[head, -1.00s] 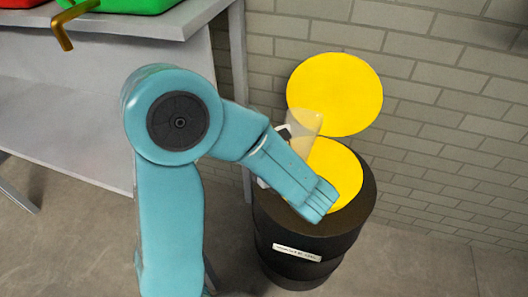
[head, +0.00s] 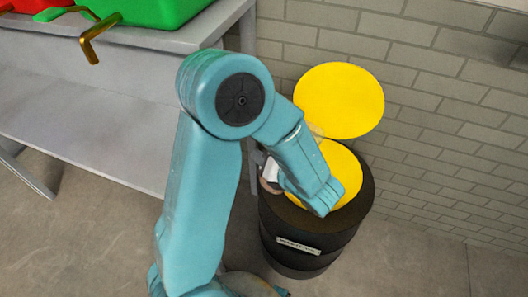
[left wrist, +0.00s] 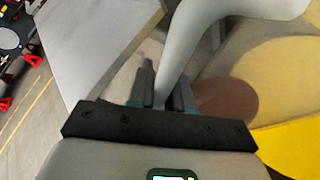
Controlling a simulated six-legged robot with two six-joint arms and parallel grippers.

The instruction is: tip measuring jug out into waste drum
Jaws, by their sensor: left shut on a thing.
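The black waste drum (head: 290,262) stands against the wall. Its yellow round lid (head: 340,100) is raised behind the yellow round top (head: 347,172). My left gripper (left wrist: 162,95) is shut on the pale handle of the measuring jug (left wrist: 178,45). In the head view my wrist hangs over the drum and hides most of the gripper and jug. A white piece of the jug (head: 271,171) shows left of my wrist, near the drum's left rim. A brownish round patch (left wrist: 227,98) shows beside the fingers; I cannot tell whether it is liquid. My right gripper is out of view.
A grey table (head: 95,125) stands at the left, close to the drum. It bears a green bin (head: 165,8), a red bin (head: 25,10) and a bent brass-coloured piece (head: 92,45). A brick wall (head: 440,120) is behind the drum. The floor right of the drum is clear.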

